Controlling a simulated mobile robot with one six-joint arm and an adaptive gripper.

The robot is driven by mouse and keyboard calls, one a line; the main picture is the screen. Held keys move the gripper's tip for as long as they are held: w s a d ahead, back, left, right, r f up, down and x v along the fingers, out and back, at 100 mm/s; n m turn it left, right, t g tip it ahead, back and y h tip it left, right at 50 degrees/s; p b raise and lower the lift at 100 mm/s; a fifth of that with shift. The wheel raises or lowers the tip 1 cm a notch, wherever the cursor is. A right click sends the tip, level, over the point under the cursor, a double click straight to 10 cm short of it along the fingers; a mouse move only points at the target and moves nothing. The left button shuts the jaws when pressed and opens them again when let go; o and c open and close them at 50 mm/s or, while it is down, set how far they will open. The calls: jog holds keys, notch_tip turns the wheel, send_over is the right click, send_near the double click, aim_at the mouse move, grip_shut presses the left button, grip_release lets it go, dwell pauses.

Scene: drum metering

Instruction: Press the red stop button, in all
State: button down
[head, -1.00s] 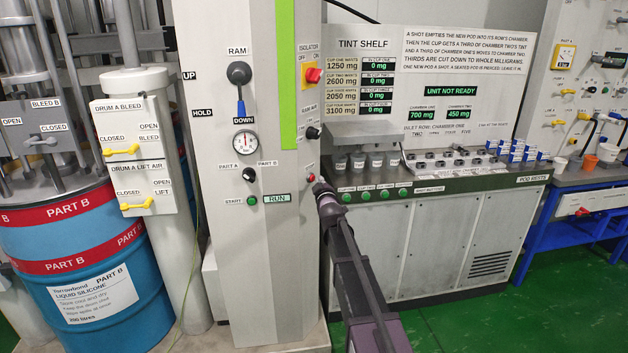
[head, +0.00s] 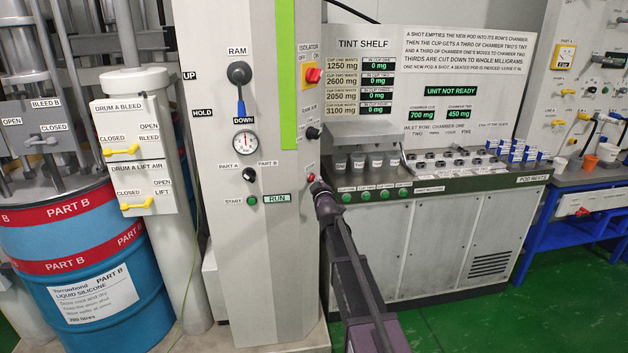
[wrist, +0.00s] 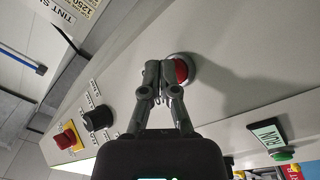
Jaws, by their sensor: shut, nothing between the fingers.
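The red stop button (wrist: 182,71) sits in a pale round collar on the grey column panel; it also shows in the head view (head: 311,177) as a small red spot at the column's right edge. My gripper (wrist: 168,72) is shut and empty. Its fingertips are right at the button and cover part of its left side in the wrist view. I cannot tell whether they touch it or whether it is pushed in. In the head view my gripper (head: 316,186) points up at the button from below right.
The RUN sign (head: 277,198) and green start button (head: 252,200) are left of the stop button. The red-and-yellow isolator (head: 313,75) and a black knob (head: 313,133) are above. The tint shelf bench (head: 430,245) stands close on the right.

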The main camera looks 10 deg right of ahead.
jog(key=shift+w+a, duration=0.25)
jog(key=shift+w, duration=0.05)
dwell(0.6)
jog(key=shift+s+d, duration=0.1)
dwell(0.3)
jog(key=shift+s+d, duration=0.5)
jog(key=shift+s+d, duration=0.1)
dwell(0.4)
jog(key=shift+s+d, duration=1.65)
jog(key=shift+s, duration=0.05)
